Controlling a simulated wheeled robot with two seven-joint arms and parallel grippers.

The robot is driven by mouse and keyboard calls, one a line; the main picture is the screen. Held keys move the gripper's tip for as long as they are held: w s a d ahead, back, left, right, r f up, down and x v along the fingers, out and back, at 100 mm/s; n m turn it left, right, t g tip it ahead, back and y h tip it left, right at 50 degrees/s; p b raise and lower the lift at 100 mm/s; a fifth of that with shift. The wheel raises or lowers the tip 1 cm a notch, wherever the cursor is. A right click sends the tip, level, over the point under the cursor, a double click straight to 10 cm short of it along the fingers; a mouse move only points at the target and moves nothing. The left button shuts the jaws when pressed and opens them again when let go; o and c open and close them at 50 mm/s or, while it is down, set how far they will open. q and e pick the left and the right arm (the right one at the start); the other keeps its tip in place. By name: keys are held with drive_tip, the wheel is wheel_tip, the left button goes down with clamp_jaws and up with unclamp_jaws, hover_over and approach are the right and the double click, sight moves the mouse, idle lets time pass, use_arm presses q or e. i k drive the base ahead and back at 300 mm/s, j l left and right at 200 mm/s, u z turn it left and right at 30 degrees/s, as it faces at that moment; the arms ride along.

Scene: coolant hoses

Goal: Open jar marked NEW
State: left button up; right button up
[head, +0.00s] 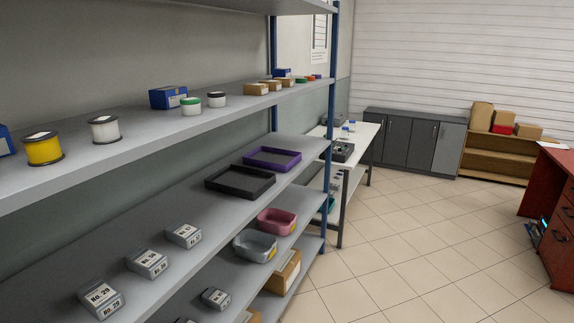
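A small white jar with a green lid (191,107) and a white jar with a dark lid (217,100) stand upright on the upper shelf in the head view. Both lids are on. I cannot read NEW on either jar; any marking is too small or out of sight. Small containers with blue tops (345,131) stand on a white table (368,134) beyond the shelf, too small to identify. Neither of my grippers is in view.
The grey shelf rack (130,130) fills the left side. It holds a yellow spool (44,149), a white spool (104,130), a blue box (168,97), trays, bins and several labelled grey boxes. Dark cabinets (410,143) and a red desk (556,190) stand beyond open tiled floor (420,230).

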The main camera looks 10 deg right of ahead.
sight(352, 126)
drive_tip(key=i+l+z, duration=0.75)
drive_tip(key=i+z, duration=0.6)
drive_tip(key=i, duration=0.15)
drive_tip(key=i+l, duration=0.1)
drive_tip(key=i, duration=3.3)
drive_tip(key=i+l+u, duration=0.15)
drive_tip(key=i+u, duration=0.3)
drive_tip(key=i+l+u, duration=0.4)
drive_tip(key=i, duration=0.2)
drive_tip(key=i+l+u, duration=0.85)
drive_tip(key=l+u, duration=0.2)
drive_tip(key=i+l+u, duration=0.25)
drive_tip(key=l, duration=0.15)
drive_tip(key=l+u, duration=0.6)
drive_tip(key=l, duration=0.2)
drive_tip(key=i+j, duration=0.7)
